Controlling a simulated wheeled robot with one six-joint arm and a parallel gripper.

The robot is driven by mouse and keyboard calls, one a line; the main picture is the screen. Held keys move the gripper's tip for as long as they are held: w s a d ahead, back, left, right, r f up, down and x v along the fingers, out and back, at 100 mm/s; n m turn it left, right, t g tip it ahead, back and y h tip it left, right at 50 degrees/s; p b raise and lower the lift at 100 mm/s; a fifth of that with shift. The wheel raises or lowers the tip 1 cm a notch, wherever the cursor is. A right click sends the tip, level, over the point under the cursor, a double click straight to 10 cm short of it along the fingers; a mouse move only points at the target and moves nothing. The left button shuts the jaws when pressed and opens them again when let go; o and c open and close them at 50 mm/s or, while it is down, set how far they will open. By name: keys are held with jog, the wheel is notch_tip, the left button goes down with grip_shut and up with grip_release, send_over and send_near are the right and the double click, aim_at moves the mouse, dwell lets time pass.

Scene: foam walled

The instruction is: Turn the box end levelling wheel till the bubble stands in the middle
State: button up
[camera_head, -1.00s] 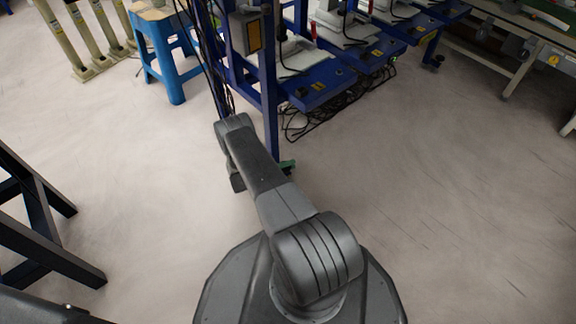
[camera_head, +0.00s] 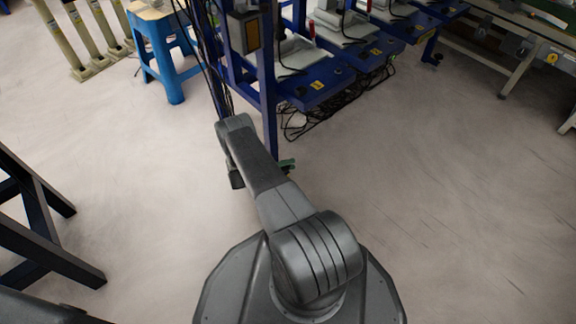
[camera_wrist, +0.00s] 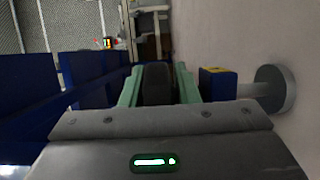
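My gripper (camera_wrist: 159,68) shows in the wrist view with two green fingers standing apart. A dark, rounded thing (camera_wrist: 157,84) fills most of the space between them; I cannot tell whether it is the levelling wheel, or whether the fingers touch it. To its right are a blue part with a yellow top (camera_wrist: 217,84) and a grey round foot on a short stem (camera_wrist: 276,90). In the head view my arm hides most of the gripper; a green bit (camera_head: 288,165) shows low beside a blue upright (camera_head: 268,110). No bubble can be made out on the box.
A blue stool (camera_head: 166,60) stands at the upper left. Blue benches (camera_head: 325,85) with cables beneath run along the top. A dark frame (camera_head: 40,215) stands at the left. The floor (camera_head: 460,210) at the right is clear.

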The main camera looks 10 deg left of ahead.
jog(key=p+v, duration=0.1)
jog(key=v, duration=1.2)
jog(key=shift+a, duration=0.4)
jog(key=shift+s, duration=0.15)
jog(key=o, duration=0.6)
jog(key=shift+d, duration=0.1)
jog(key=shift+o, duration=0.3)
jog(key=shift+s+d+m, duration=0.15)
jog(key=shift+s+m, duration=0.05)
jog(key=shift+m, duration=0.1)
jog(key=s+d+m+t+y+p, duration=0.3)
jog(key=s+d+m+t+y, duration=0.4)
jog(key=y, duration=0.4)
jog(key=shift+m+t, duration=0.5)
jog(key=shift+m, duration=0.2)
jog(key=b+x, duration=0.1)
jog(key=x, duration=0.3)
jog(key=b+x, duration=0.1)
jog(key=x, duration=0.4)
jog(key=r+b+x, duration=0.1)
jog(key=b+x, duration=0.1)
jog(key=x, duration=0.3)
jog(key=shift+w+a, duration=0.1)
jog(key=shift+a, duration=0.2)
